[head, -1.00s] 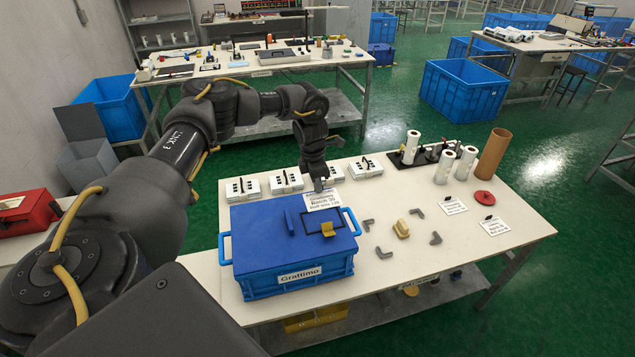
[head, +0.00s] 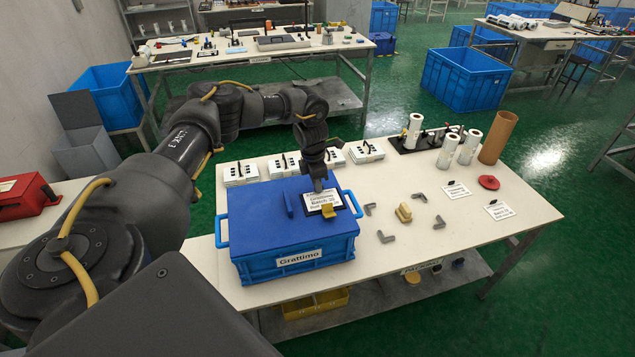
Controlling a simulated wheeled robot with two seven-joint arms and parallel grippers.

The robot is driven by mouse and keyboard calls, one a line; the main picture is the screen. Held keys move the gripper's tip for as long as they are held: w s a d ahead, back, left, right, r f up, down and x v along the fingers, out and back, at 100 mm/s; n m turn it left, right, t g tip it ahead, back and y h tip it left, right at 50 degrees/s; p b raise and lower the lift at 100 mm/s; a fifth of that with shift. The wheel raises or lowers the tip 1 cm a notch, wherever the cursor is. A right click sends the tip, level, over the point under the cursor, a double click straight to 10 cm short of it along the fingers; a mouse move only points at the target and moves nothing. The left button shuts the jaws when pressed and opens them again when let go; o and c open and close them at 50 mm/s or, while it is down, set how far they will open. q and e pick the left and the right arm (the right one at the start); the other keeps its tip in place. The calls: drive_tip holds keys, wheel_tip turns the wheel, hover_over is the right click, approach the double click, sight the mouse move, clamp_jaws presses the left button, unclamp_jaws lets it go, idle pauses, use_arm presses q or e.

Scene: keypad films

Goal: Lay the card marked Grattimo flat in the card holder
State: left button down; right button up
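The white printed card (head: 326,202) lies in the dark-rimmed card holder (head: 341,208) on the blue lid, looking flat or nearly so. Its small print is too blurred to read fully. The lid (head: 262,227) closes a blue crate whose front label (head: 299,258) reads Grattimo. A yellow clip-like piece (head: 328,216) stands at the holder's near edge. My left gripper (head: 318,188) points down at the card's far edge, its fingertips at or touching it. The finger gap is too small to see. My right gripper is not in view.
A blue ridge (head: 289,204) stands up on the lid, left of the holder. White keypad boxes (head: 240,173) line the table behind the crate. Grey corner pieces (head: 386,237) and a yellow block (head: 403,213) lie to the right. Two more cards (head: 499,210) lie further right.

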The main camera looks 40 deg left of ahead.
use_arm(q)
drive_tip(key=shift+f, duration=0.4)
idle(0.5)
drive_tip(key=c, duration=1.5)
unclamp_jaws()
drive_tip(key=shift+c, duration=0.2)
wheel_tip(320, 180, up, 11)
drive_tip(key=b, duration=0.2)
drive_tip(key=shift+s+a+b, duration=0.3)
drive_tip(key=shift+s+b, duration=0.05)
drive_tip(key=shift+s, duration=0.1)
drive_tip(key=shift+f, duration=0.1)
